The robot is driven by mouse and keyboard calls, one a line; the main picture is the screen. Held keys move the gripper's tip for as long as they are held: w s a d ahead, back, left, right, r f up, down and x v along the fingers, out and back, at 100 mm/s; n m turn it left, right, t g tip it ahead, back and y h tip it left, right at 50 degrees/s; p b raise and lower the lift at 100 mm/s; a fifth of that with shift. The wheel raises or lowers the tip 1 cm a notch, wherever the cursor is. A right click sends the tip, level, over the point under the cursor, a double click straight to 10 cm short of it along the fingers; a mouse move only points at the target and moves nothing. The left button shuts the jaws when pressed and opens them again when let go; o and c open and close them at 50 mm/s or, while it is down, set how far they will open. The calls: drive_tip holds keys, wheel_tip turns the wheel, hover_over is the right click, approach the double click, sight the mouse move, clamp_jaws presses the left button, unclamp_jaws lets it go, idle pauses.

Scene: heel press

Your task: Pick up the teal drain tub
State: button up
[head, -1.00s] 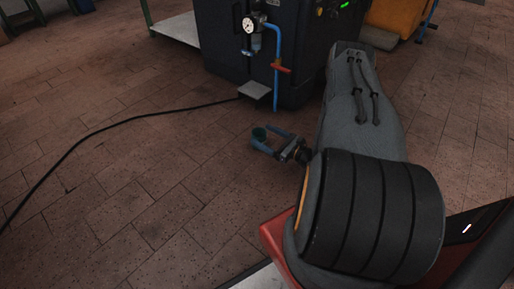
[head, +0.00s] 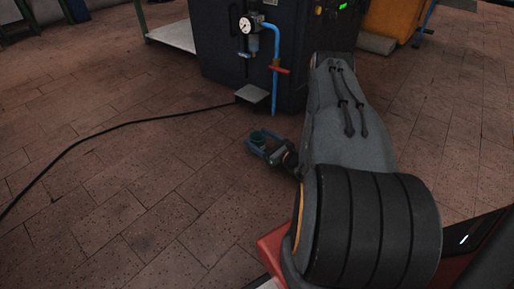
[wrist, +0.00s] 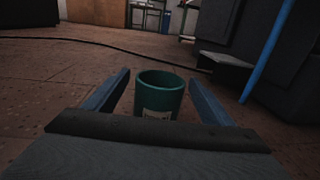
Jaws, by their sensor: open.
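The teal drain tub (wrist: 160,92) stands upright on the brick floor in the wrist view, a round open-topped tub with a pale label low on its near side. My gripper (wrist: 160,90) is open, with one blue finger on each side of the tub. A gap shows between the tub and each finger. The bottom of the tub is hidden behind the gripper's dark palm edge. In the head view the tub (head: 257,137) shows small and dark between the fingers of my gripper (head: 263,141), low near the floor.
A dark machine (head: 222,48) with a gauge (head: 245,25) and a blue pipe (head: 275,55) stands behind the tub. A small grey step (head: 252,93) juts from its base. A black cable (head: 110,125) runs across the floor.

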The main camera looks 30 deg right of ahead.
drive_tip(key=shift+w+a, duration=0.1)
drive_tip(key=shift+w, duration=0.25)
drive_tip(key=c, duration=1)
drive_tip(key=shift+r, duration=0.1)
drive_tip(key=shift+c, duration=0.2)
